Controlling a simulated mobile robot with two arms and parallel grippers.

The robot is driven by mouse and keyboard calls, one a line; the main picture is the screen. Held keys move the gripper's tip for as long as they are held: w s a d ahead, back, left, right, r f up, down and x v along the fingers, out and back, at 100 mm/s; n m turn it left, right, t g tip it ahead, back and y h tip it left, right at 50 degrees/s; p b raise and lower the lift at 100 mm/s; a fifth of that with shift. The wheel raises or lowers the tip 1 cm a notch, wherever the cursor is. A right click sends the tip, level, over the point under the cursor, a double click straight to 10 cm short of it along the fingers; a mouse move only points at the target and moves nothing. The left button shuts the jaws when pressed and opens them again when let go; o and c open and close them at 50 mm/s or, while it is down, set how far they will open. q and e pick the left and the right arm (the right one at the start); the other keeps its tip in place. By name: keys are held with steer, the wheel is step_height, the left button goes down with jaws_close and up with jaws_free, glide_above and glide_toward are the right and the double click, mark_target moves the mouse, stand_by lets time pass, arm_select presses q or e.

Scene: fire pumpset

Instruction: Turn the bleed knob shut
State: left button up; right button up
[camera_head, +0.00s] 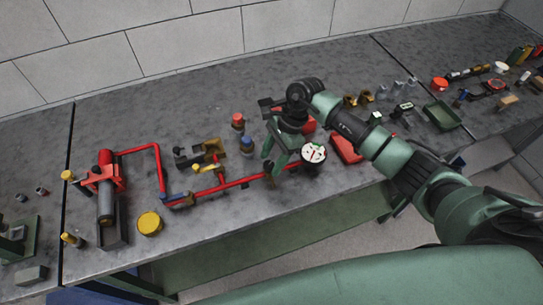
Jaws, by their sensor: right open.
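The red pipe assembly (237,184) runs along the bench from the red pump (106,178) on the left to a round white gauge (313,152). My right arm reaches in from the right. Its gripper (275,165) is open and points down over the pipe's right end, just left of the gauge. I cannot make out the bleed knob for certain; the gripper covers part of the pipe there. I cannot tell whether the fingers touch anything. My left gripper is not in view.
A yellow round cap (149,223) sits near the front edge. Red and blue capped parts (238,121) stand behind the pipe. A red box (347,148) lies right of the gauge, and a green tray (441,115) is farther right. The back of the bench is mostly clear.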

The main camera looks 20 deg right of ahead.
steer(key=shift+f, duration=0.2)
jaws_close()
